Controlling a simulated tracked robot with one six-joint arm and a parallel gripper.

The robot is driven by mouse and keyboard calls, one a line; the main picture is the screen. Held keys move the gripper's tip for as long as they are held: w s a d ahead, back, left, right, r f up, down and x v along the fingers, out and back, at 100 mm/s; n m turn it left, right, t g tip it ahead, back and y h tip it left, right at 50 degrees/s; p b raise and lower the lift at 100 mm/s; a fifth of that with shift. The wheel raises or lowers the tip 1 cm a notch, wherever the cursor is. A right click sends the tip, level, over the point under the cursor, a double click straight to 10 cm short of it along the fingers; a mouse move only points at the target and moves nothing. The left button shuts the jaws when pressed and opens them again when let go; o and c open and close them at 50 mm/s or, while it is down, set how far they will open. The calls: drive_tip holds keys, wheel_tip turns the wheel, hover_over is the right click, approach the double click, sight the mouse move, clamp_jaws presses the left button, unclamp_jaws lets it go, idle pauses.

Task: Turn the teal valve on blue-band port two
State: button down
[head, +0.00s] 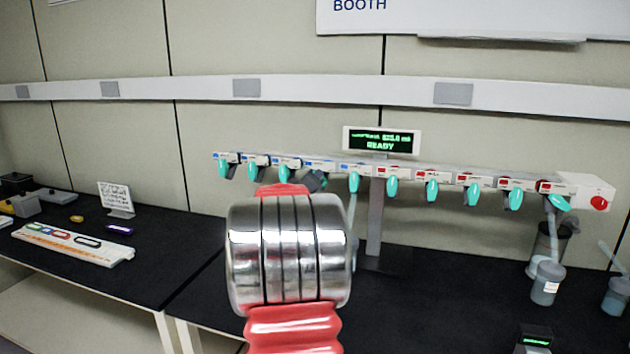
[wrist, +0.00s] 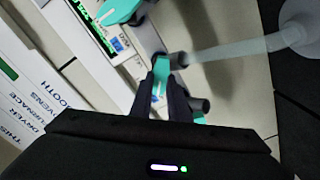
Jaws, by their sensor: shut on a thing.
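A white manifold (head: 335,165) carries a row of ports with teal valves and small blue or red bands. Blue bands mark the left part, red bands the right part. My gripper (head: 315,181) is at the fourth port from the left, mostly hidden behind my arm in the head view. In the wrist view my gripper (wrist: 168,88) is shut on a teal valve (wrist: 160,82), whose teal shows between the dark fingers. Another teal valve (wrist: 118,11) is beside it, apart from the fingers. I cannot read the port numbers.
A translucent tube (wrist: 230,50) runs close beside the fingers to a pale vessel (wrist: 303,25). A display (head: 381,141) reads READY above the manifold. A white rack (head: 70,245) lies on the left bench.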

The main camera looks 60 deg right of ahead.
drive_tip(key=shift+w+a+f+n, duration=0.1)
drive_tip(key=shift+w+f+n, duration=0.1)
drive_tip(key=shift+n, duration=0.6)
drive_tip(key=c, duration=2)
unclamp_jaws()
drive_tip(key=o, duration=0.3)
drive_tip(key=shift+s+r, duration=0.1)
drive_tip(key=shift+a, duration=0.1)
drive_tip(key=a, duration=0.4)
drive_tip(key=s+a, duration=0.1)
drive_tip(key=a, duration=0.4)
drive_tip(key=s+a, duration=0.1)
drive_tip(key=a, duration=0.3)
drive_tip(key=shift+a, duration=0.2)
